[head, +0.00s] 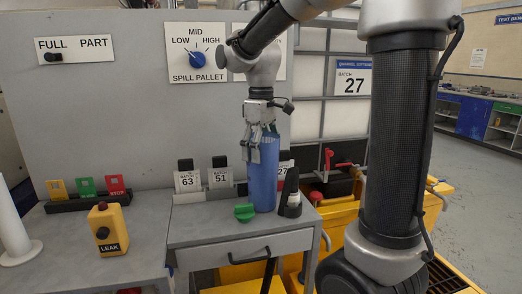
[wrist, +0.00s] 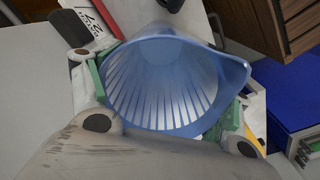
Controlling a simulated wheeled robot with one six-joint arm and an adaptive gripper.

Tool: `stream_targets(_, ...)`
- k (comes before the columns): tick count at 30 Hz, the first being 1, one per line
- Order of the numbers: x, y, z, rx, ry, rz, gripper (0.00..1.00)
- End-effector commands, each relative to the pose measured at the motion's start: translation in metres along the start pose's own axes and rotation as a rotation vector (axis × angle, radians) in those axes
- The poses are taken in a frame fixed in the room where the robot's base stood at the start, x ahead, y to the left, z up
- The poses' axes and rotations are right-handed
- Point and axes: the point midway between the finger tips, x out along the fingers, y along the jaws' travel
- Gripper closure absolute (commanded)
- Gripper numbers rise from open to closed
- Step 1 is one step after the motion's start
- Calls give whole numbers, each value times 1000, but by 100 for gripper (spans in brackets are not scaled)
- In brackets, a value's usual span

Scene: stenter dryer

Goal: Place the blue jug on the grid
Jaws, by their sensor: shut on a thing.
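The blue jug (head: 263,178) is upright over the small grey table, its base at or just above the tabletop; I cannot tell whether it touches. My gripper (head: 262,145) points down and is shut on the jug near its top. In the wrist view I look into the jug's open, ribbed mouth (wrist: 165,85), with the green finger pads of my gripper (wrist: 172,100) on either side of it. A dark grid (head: 446,277) shows at the lower right in the yellow spill pallet (head: 473,272), partly hidden by my arm.
A yellow LEAK box (head: 108,230) stands left. Red-handled fittings (head: 330,165) rise behind the pallet.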

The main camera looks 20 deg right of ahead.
Motion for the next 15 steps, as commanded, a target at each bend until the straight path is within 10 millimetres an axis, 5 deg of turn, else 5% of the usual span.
stream_targets(5, 2, 0, 0, 0, 1, 0, 86)
stream_targets(6, 3, 0, 0, 0, 1, 0, 18)
stream_targets(9, 2, 0, 0, 0, 1, 0, 0)
stream_targets(15, 2, 0, 0, 0, 0, 0, 0)
